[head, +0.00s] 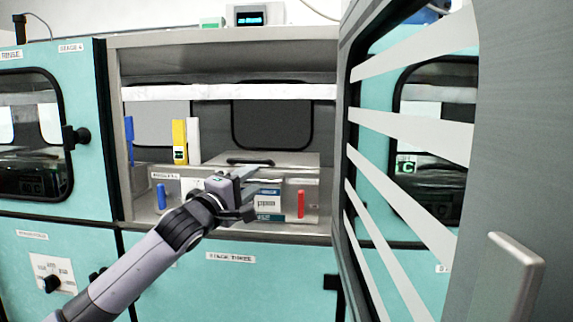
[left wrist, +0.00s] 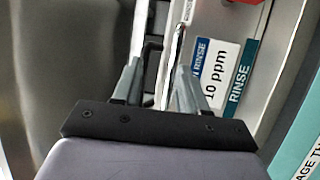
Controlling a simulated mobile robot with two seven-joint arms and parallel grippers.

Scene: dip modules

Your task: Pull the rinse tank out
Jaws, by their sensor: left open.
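The rinse tank (head: 299,160) appears as a pale grey box inside the open cabinet bay, with a dark handle (head: 249,162) on top. A white card (head: 267,202), reading "RINSE" and "10 ppm" in the left wrist view (left wrist: 215,70), is on its front beside a teal "RINSE" strip (left wrist: 240,85). My left gripper (head: 257,180) is open at the tank's upper front. In the left wrist view its fingers (left wrist: 157,85) straddle a pale edge and a dark bar; contact cannot be told. My right gripper is not in view.
An open slatted door (head: 410,125) stands close on the right. Yellow (head: 180,141), white and blue upright pieces stand at the left of the bay, and a red piece (head: 300,204) at its front right. Teal cabinet panels (head: 85,140) flank the opening.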

